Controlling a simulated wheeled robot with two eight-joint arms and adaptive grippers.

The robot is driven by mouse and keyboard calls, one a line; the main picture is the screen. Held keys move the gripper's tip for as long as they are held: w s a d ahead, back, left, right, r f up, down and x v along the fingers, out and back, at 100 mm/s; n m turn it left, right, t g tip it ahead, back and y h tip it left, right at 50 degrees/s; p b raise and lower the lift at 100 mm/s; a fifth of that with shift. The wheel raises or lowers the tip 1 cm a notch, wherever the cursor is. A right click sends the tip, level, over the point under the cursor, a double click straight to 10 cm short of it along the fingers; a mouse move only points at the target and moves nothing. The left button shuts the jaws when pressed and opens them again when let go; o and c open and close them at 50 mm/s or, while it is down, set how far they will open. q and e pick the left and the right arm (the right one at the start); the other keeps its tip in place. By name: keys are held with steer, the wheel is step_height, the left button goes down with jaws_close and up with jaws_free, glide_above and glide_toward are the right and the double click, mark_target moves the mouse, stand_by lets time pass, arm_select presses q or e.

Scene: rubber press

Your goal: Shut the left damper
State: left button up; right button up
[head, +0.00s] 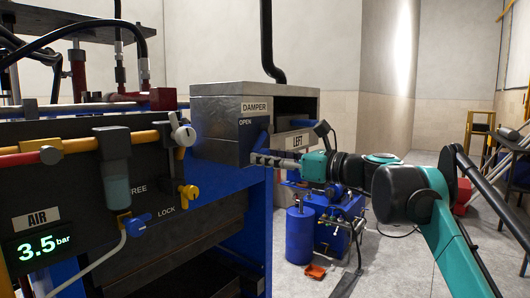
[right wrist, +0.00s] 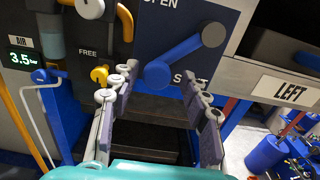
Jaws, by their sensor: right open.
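The left damper's panel (right wrist: 195,15) is dark, with an OPEN label at the top and a partly hidden SHUT label at lower right. Its blue lever (right wrist: 186,54) slants from a round end at lower left to another at upper right. In the head view the lever (head: 258,140) shows partly, just above my fingers. My right gripper (head: 258,160) is open and empty in front of the panel. In the right wrist view its fingertips (right wrist: 160,84) stand either side of the lever's lower end; I cannot tell whether they touch it. My left gripper is out of view.
Left of the panel are an air gauge (head: 40,245) reading 3.5 bar, a yellow FREE/LOCK handle (head: 188,193) and pipes. A LEFT plate (head: 297,141) sits on the metal housing. A blue drum (head: 299,236) and a blue machine stand on the floor behind.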

steer(key=shift+w+a, duration=0.2)
steer(key=shift+a, duration=0.55)
steer(key=shift+s, duration=0.1)
steer(key=shift+d, duration=0.1)
steer(key=c, duration=0.5)
jaws_close()
